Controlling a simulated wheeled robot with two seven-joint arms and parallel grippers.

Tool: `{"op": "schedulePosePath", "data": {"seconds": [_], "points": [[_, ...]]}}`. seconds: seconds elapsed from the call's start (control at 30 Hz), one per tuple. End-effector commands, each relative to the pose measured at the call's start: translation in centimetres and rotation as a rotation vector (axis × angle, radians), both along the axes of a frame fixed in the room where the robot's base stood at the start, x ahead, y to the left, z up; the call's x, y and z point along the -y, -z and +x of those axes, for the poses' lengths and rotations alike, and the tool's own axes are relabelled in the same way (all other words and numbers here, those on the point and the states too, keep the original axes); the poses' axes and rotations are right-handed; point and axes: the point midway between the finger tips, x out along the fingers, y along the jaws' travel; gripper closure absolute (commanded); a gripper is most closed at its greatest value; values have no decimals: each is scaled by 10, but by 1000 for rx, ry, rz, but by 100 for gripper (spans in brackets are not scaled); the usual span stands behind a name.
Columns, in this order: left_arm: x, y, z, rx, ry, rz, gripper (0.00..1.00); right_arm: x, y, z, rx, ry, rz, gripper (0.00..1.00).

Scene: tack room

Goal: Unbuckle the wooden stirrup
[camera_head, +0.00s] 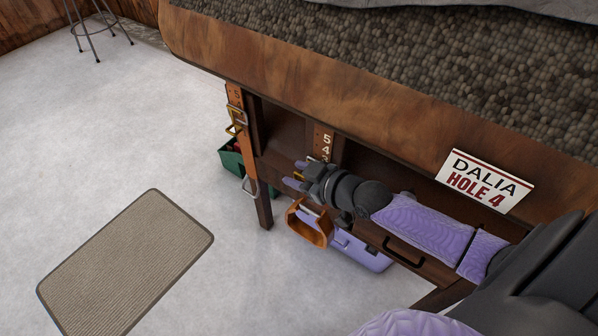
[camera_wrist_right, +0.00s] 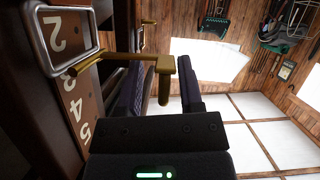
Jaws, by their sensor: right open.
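The wooden stirrup (camera_head: 309,224) hangs below the bench's front in the head view, under my right gripper. Its brown strap (camera_head: 323,139) carries white numbers. In the right wrist view the numbered strap (camera_wrist_right: 79,112) is close on the left, with a silver buckle frame (camera_wrist_right: 33,38) around its end. A brass bar with a bent-down end (camera_wrist_right: 165,75) reaches from the strap into the space between my right gripper's fingers (camera_wrist_right: 153,88). My right gripper (camera_head: 291,175) is open; whether it touches the brass is unclear. My left gripper is out of view.
A second strap (camera_head: 239,133) with a brass buckle and metal stirrup (camera_head: 250,187) hangs to the left. A purple toolbox (camera_head: 362,252) and green bin (camera_head: 231,160) stand below. A sign (camera_head: 484,181) and black handle (camera_head: 404,252) are right. The floor is clear around the mat (camera_head: 127,262).

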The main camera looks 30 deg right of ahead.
Motion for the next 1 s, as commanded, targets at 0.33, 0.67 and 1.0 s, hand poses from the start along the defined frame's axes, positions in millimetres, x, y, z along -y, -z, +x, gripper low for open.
{"op": "schedulePosePath", "data": {"seconds": [0.33, 0.67, 1.0], "points": [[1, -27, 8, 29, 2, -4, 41, 13, -22, -42, -3, 0, -1, 53], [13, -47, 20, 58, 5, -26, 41, 29, -38, -86, -1, 1, -1, 53], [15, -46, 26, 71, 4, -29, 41, 29, -37, -88, 0, 1, 0, 53]]}}
